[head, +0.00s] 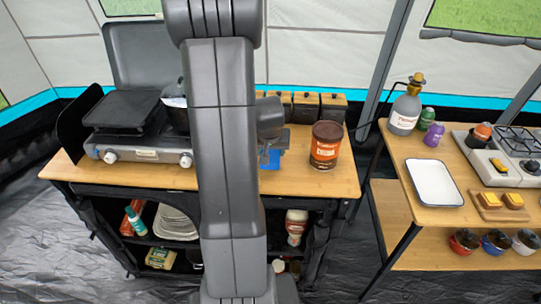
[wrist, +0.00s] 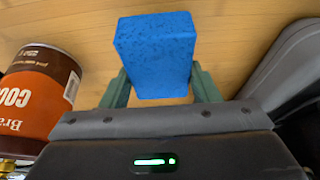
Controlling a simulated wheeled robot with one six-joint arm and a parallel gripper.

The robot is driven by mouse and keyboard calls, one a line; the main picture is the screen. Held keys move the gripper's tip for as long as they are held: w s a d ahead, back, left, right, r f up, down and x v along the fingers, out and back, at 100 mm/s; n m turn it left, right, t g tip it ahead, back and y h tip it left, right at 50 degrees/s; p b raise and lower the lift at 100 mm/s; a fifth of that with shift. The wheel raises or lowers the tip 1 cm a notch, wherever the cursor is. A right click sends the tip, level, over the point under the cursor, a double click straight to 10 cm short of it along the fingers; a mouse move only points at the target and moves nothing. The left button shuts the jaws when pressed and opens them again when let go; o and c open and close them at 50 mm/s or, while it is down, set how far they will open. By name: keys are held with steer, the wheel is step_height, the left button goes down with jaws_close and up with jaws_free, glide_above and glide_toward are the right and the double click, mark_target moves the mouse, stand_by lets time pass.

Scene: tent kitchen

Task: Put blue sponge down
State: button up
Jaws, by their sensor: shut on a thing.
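The blue sponge (wrist: 152,55) is a speckled block between the two fingers of my gripper (wrist: 160,92) in the wrist view. My gripper is shut on it. Wooden tabletop shows around the sponge; whether it touches the wood I cannot tell. In the head view the sponge (head: 270,158) is a small blue patch just right of my arm, over the wooden counter (head: 333,183). My arm hides part of it and much of the counter's middle.
A brown can (head: 326,146) stands just right of the sponge; it also shows at left in the wrist view (wrist: 40,92). Several dark wood-topped canisters (head: 306,106) stand behind. A stove (head: 135,145) is at left. A white tray (head: 433,183) lies on the right table.

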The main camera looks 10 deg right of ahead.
steer(key=shift+f, duration=1.75)
steer(key=shift+f, duration=0.2)
steer(key=o, duration=1)
steer(key=shift+r, duration=0.15)
steer(key=shift+r, duration=0.5)
steer(key=v, duration=1.1)
steer(key=shift+s+a+r, duration=0.1)
steer(key=shift+s, duration=0.05)
